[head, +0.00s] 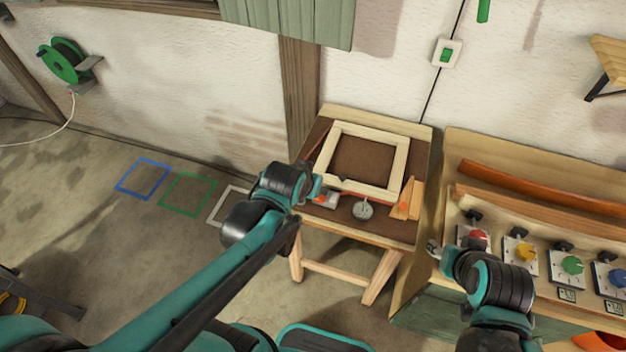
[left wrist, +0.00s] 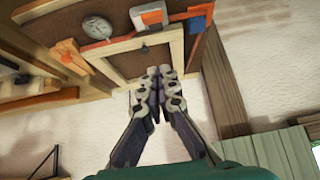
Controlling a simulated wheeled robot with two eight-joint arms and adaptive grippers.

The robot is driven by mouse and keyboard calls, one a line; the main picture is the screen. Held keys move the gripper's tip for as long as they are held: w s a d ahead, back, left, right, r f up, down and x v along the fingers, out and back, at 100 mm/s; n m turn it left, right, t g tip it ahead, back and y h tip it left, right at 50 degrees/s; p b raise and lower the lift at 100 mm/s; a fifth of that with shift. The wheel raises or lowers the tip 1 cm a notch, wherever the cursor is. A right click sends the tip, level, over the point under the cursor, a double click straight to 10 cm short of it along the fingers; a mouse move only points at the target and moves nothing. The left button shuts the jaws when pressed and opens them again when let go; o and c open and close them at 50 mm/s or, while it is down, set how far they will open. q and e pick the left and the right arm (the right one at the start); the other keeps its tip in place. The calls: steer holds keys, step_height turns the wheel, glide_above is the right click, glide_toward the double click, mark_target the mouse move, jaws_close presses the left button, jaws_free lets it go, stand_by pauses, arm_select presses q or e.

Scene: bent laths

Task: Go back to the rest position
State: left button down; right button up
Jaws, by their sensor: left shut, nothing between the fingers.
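My left arm reaches in from the left in the head view, its dark wrist in front of the small table's left side; the fingers are mostly hidden there. In the left wrist view my left gripper (left wrist: 158,75) is shut and empty, with the wooden frame (left wrist: 110,62) beyond its tips. That pale square frame (head: 398,165) lies on the small table's dark top. My right gripper (head: 435,248) is at the left end of the bench, near the dials; its opening is too small to judge.
The small wooden table (head: 420,135) also holds a round gauge (head: 363,210) and wooden wedges (head: 405,200). A bench on the right carries a brown curved lath (head: 530,183) and several coloured dials (head: 572,265). Blue (head: 143,178) and green (head: 187,192) floor outlines lie left. Floor there is clear.

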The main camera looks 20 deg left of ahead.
stand_by(0.6)
arm_select(q)
steer(key=s+a+f+b, duration=0.1)
steer(key=s+b, duration=0.2)
steer(key=s, duration=0.2)
steer(key=s+a+f+b, duration=0.1)
steer(key=s+f+b, duration=0.1)
steer(key=s, duration=0.4)
steer(key=shift+a+f+g+b, duration=0.25)
steer(key=shift+f+g+b, duration=0.05)
steer(key=shift+b, duration=0.6)
steer(key=w+d+r+g+p, duration=0.1)
steer(key=w+r+p, duration=0.1)
steer(key=w+p, duration=0.2)
steer(key=w+d+r+g+p, duration=0.1)
steer(key=w+r+g+p, duration=0.1)
steer(key=w, duration=0.9)
steer(key=shift+d+r+p, duration=0.35)
steer(key=shift+p, duration=0.5)
